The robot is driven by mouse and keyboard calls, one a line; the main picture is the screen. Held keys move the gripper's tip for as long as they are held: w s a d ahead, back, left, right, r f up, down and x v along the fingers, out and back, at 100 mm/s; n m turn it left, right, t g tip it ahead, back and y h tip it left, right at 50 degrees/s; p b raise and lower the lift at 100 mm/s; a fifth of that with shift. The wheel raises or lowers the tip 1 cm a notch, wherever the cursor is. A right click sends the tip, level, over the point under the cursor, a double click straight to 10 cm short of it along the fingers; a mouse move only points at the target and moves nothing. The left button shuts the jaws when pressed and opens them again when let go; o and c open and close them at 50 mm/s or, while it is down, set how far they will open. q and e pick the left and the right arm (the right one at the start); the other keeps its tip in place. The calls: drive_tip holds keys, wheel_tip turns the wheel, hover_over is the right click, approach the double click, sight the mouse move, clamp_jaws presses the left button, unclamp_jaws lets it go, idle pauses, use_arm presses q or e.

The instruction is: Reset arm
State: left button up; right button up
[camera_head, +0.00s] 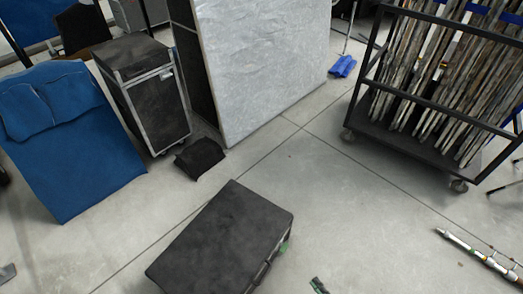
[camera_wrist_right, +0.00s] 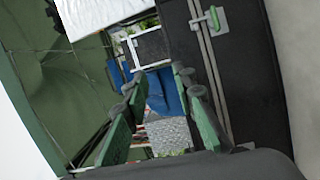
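My right gripper (camera_wrist_right: 157,98) shows in the right wrist view with its two green fingers spread apart and nothing between them. In the head view only a small green part of it (camera_head: 318,286) shows at the bottom edge. A black case (camera_head: 222,240) lies on the floor at the bottom middle of the head view, left of that part. In the right wrist view a black case with a green latch (camera_wrist_right: 225,70) stands to the right of the fingers, apart from them. I see no left gripper.
A blue padded cover (camera_head: 75,150), a black wheeled cabinet (camera_head: 145,90) and a large grey panel (camera_head: 262,65) stand behind. A wheeled rack (camera_head: 400,137) holds upright poles at right. A metal pole (camera_head: 470,250) lies lower right.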

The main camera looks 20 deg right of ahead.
use_arm(q)
drive_tip(key=s+a+f+g+y+p, duration=0.1)
drive_tip(key=s+a+f+p, duration=0.3)
drive_tip(key=s+f+p, duration=0.8)
drive_tip(key=s+a+r+p, duration=0.1)
drive_tip(key=s+a+p, duration=0.2)
drive_tip(key=s+p, duration=0.2)
drive_tip(key=s+a+r+g+y+p, duration=0.1)
drive_tip(key=s+a+r+p, duration=0.1)
drive_tip(key=s+p, duration=0.3)
drive_tip(key=p, duration=0.3)
drive_tip(key=shift+s+a+r+m, duration=0.3)
drive_tip(key=shift+a, duration=0.1)
use_arm(e)
drive_tip(key=s+f+m+g+h, duration=0.1)
drive_tip(key=s+m+g, duration=0.8)
drive_tip(key=s, duration=1.3)
drive_tip(key=s+f+m+g+h, duration=0.1)
drive_tip(key=s+m+g, duration=0.8)
drive_tip(key=s, duration=1.2)
drive_tip(key=shift+s+a+f+h, duration=0.2)
drive_tip(key=shift+s+a+h, duration=0.2)
drive_tip(key=shift+h, duration=0.3)
